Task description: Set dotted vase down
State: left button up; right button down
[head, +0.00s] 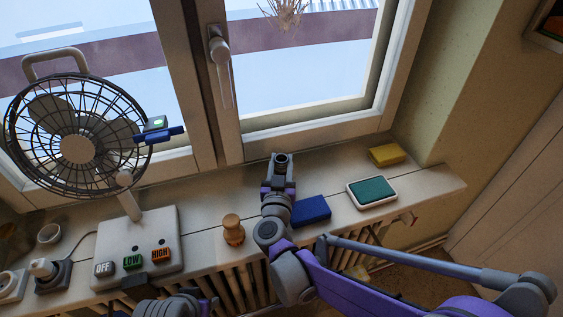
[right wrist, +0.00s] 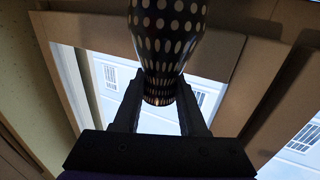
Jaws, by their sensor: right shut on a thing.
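The dotted vase (right wrist: 168,40) fills the top middle of the right wrist view. It is dark with rows of cream dots and narrows towards the fingers. My right gripper (right wrist: 160,98) is shut on its narrow part. In the head view my right gripper (head: 281,168) is above the sill, in front of the window. A small dark round rim shows at its tips there; I cannot tell whether it is the vase. Part of my left arm shows at the bottom of the head view; its jaws are not clear.
On the windowsill (head: 430,186) are a desk fan (head: 133,245), a wooden peg-shaped piece (head: 233,230), a blue block (head: 311,210), a green pad in a white tray (head: 371,191) and a yellow block (head: 387,154). A window handle (head: 221,65) hangs above. Some bare sill lies at the right end.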

jog(key=shift+f, duration=0.2)
jog(key=shift+c, duration=2.3)
grip_release()
jog(key=shift+r, duration=0.1)
